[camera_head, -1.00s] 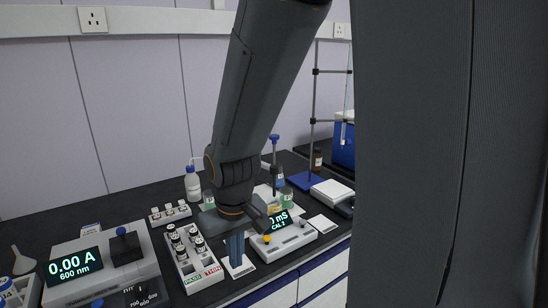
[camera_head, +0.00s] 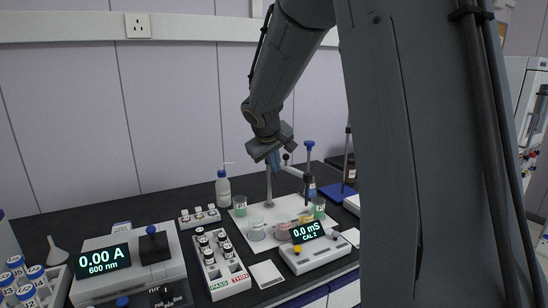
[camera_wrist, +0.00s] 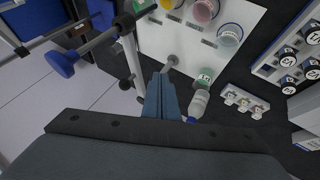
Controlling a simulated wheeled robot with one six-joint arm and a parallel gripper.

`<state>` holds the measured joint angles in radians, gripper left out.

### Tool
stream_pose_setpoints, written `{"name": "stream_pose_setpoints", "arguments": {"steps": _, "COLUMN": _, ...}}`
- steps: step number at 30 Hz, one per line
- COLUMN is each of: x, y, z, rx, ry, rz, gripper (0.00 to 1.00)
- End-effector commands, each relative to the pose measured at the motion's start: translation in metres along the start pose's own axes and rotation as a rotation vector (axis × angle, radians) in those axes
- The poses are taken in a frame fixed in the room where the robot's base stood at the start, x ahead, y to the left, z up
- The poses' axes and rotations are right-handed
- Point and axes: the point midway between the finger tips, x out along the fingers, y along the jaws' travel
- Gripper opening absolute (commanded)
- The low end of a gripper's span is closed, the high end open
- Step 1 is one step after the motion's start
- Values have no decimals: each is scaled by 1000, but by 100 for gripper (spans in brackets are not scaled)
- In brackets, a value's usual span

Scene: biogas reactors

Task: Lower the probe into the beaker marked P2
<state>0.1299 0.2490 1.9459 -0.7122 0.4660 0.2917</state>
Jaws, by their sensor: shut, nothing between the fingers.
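The probe (camera_head: 309,172) has a blue cap and dark shaft and stands upright at the stand, behind the meter (camera_head: 312,248). Its blue cap (camera_wrist: 62,64) seems to show at left in the wrist view. Several small beakers stand on a white board: a green one (camera_head: 240,207), a clear one (camera_head: 257,231), a pinkish one (camera_head: 283,230) and another green one (camera_head: 318,208). I cannot read which is P2. My gripper (camera_head: 274,160) is shut and empty, left of the probe cap and above the board; its fingers (camera_wrist: 160,98) show together in the wrist view.
A stand post (camera_head: 268,187) rises from the board near my gripper. A wash bottle (camera_head: 223,190) stands left of the board. A vial rack (camera_head: 221,262) and a photometer (camera_head: 128,265) are at front left. My arm hides the right side.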

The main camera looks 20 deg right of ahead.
Motion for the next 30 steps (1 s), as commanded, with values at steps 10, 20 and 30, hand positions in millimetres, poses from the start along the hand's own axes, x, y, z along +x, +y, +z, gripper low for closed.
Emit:
{"name": "stream_pose_setpoints", "arguments": {"steps": 10, "x": 43, "y": 20, "z": 1, "rx": 0, "ry": -2, "rz": 0, "gripper": 0}}
{"name": "stream_pose_setpoints", "arguments": {"steps": 20, "x": 54, "y": 34, "z": 0, "rx": -1, "ry": -1, "rz": -1, "gripper": 0}}
{"name": "stream_pose_setpoints", "arguments": {"steps": 30, "x": 54, "y": 34, "z": 0, "rx": -4, "ry": 1, "rz": -3, "gripper": 0}}
